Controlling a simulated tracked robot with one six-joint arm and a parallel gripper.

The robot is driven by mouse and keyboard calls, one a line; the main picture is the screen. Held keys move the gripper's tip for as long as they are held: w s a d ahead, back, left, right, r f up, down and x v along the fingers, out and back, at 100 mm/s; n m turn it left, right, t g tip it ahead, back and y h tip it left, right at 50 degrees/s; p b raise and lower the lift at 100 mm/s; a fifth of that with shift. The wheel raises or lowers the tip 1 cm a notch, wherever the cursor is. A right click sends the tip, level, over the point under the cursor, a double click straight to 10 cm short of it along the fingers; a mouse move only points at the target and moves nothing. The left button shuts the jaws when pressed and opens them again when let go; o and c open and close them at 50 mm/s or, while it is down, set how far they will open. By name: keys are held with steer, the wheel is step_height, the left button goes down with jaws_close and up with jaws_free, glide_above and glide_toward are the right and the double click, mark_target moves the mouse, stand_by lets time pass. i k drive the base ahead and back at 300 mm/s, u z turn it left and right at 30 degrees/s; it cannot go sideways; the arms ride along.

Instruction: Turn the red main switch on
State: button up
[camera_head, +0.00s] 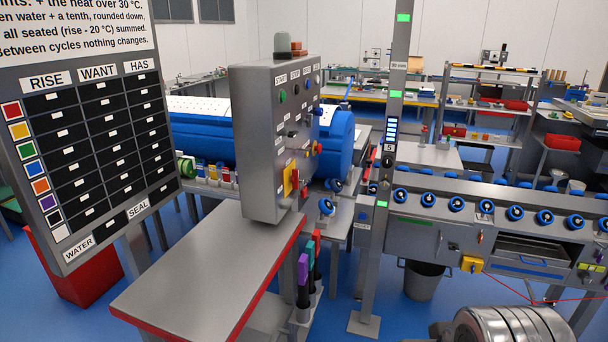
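A grey control cabinet (262,150) stands in the middle of the head view, its labelled front turned to the right and seen at a steep angle. Low on that front is a yellow plate (287,184) with a red handle (295,179), which looks like the red main switch. The handle's exact setting is too small to tell. Higher on the same front are a green button (282,96), other knobs, and a red and yellow knob (317,148) at its right edge.
A grey table (205,270) with a red edge stands before the cabinet. Coloured handles (303,270) stand upright beside it. A grey post (385,160) rises to the right, next to a bench with blue knobs (515,213). A large lettered board (90,120) fills the left.

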mark_target(294, 179)
steer(key=i, duration=1.15)
steer(key=u, duration=0.65)
